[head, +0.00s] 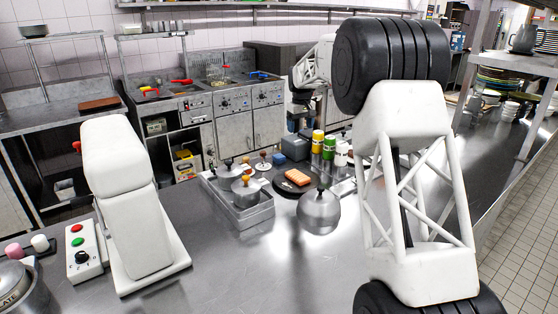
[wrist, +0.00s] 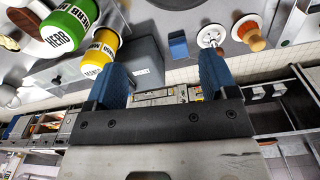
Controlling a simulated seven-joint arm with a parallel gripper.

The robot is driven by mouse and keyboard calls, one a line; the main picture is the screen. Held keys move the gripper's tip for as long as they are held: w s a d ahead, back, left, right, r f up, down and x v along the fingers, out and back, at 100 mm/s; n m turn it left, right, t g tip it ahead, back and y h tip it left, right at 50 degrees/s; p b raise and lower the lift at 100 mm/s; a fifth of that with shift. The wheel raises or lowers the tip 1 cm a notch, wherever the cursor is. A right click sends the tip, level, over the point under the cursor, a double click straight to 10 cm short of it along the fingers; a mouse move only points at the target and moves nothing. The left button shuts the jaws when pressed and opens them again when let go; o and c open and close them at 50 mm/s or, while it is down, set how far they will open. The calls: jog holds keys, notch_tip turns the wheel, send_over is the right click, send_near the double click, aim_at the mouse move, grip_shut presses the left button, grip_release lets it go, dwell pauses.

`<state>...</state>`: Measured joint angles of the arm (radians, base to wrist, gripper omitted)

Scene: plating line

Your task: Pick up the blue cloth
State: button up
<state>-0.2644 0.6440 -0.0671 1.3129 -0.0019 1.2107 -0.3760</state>
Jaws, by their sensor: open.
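A small blue folded piece (head: 278,159), which looks like the blue cloth, lies on the steel counter beside the blue-grey box in the head view. It also shows in the wrist view (wrist: 178,46), ahead of and between the fingers, apart from them. My gripper (wrist: 163,64) has two blue fingers spread wide with nothing held between them.
A blue-grey box (head: 295,147) stands near the cloth, with yellow (head: 318,142) and green (head: 329,147) bottles to its right. Small knobbed items (head: 263,161) stand to its left. A steel tray (head: 240,212) and a round lidded pot (head: 319,213) are nearer.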

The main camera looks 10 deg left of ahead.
jog(key=n, duration=0.2)
send_over(279, 156)
notch_tip(279, 156, down, 12)
jog(key=shift+w+d+r, duration=0.1)
jog(key=shift+w, duration=0.05)
jog(key=shift+f, duration=1.35)
jog(key=shift+f, duration=2.6)
jog(key=shift+c, duration=0.2)
jog(key=c, duration=1)
